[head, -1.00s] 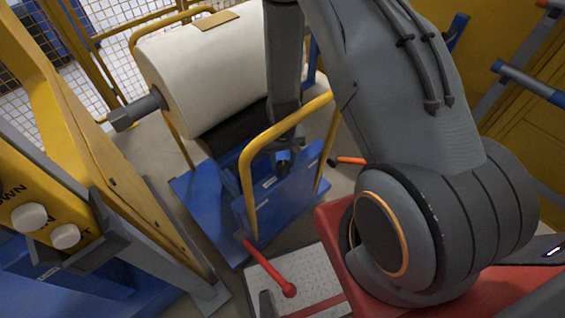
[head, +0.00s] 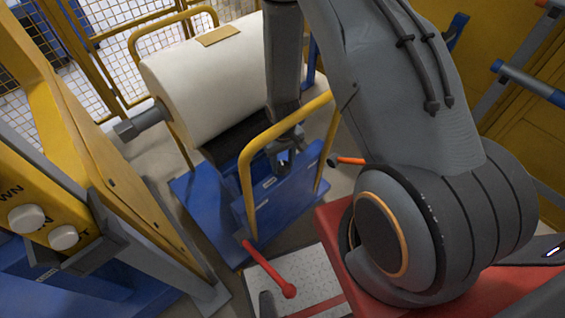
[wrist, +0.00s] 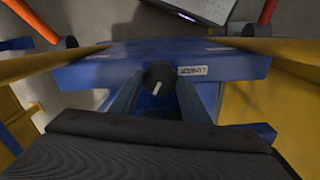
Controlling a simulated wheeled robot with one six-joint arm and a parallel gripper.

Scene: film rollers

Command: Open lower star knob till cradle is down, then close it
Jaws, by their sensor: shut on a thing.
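The lower star knob (wrist: 158,78) is a dark knob with a white mark, on the blue cart panel beside a label reading LOWER. My gripper (wrist: 158,92) has one finger on each side of the knob and is shut on it. In the head view my gripper (head: 284,158) reaches down to the blue panel behind the yellow handle, and the knob is hard to make out there. The dark cradle (head: 238,140) lies under a large white roll (head: 205,75), above the blue cart base. The roll hides most of the cradle.
The yellow handle (head: 247,185) arches close in front of my gripper. A grey spindle (head: 142,122) sticks out from the roll towards a yellow machine (head: 85,150) with push buttons at left. A red lever (head: 270,268) and an orange-tipped lever (head: 348,161) stand nearby.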

